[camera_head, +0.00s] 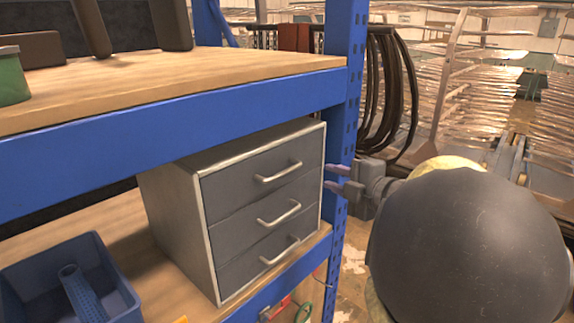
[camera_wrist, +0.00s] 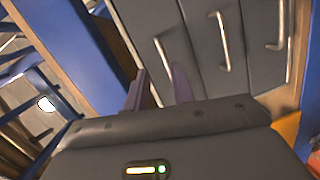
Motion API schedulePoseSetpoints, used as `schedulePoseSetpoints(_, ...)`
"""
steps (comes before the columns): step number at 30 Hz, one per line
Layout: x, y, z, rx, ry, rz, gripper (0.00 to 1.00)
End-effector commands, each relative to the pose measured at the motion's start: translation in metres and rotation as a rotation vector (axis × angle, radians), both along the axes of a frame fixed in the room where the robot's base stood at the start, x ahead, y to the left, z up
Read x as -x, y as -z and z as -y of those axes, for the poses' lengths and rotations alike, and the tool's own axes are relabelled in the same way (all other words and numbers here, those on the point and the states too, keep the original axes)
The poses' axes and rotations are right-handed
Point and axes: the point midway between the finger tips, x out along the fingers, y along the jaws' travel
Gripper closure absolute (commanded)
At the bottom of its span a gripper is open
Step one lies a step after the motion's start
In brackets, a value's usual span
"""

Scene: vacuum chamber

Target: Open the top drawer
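A grey cabinet (camera_head: 180,215) with three stacked drawers stands on the lower shelf. Its top drawer (camera_head: 240,180) is shut and has a pale bar handle (camera_head: 278,172). My gripper (camera_head: 330,178) is to the right of the cabinet front, with its two fingers apart and nothing between them. In the wrist view, the cabinet appears turned sideways, with the top drawer's handle (camera_wrist: 164,62) at the left of the three. The fingers (camera_wrist: 160,88) point toward that handle from below in the picture and appear clear of it.
The blue shelf upright (camera_head: 345,100) stands close behind my gripper. A blue beam (camera_head: 180,130) and wooden upper shelf (camera_head: 190,80) run above the cabinet. A blue bin (camera_head: 115,275) sits left on the lower shelf. Dark cables (camera_head: 385,95) hang beyond the upright.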

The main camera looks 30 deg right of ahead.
Motion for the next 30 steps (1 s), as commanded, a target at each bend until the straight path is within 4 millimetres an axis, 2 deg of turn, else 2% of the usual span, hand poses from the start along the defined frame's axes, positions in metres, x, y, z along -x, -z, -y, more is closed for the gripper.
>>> schedulePoseSetpoints(1, 0.016, -0.01, 0.004, 0.053, -0.047, 0.004, 0.75)
schedulePoseSetpoints(4, 0.038, -0.016, 0.002, 0.125, -0.142, -0.001, 0.75)
schedulePoseSetpoints(6, 0.048, -0.017, 0.0, 0.151, -0.182, -0.005, 0.75)
schedulePoseSetpoints(10, 0.054, -0.017, -0.002, 0.165, -0.209, -0.009, 0.75)
schedulePoseSetpoints(20, 0.05, -0.017, -0.004, 0.162, -0.209, -0.009, 0.75)
schedulePoseSetpoints(26, 0.031, -0.013, -0.011, 0.16, -0.211, -0.01, 0.75)
schedulePoseSetpoints(30, 0.008, -0.009, -0.019, 0.159, -0.211, -0.01, 0.75)
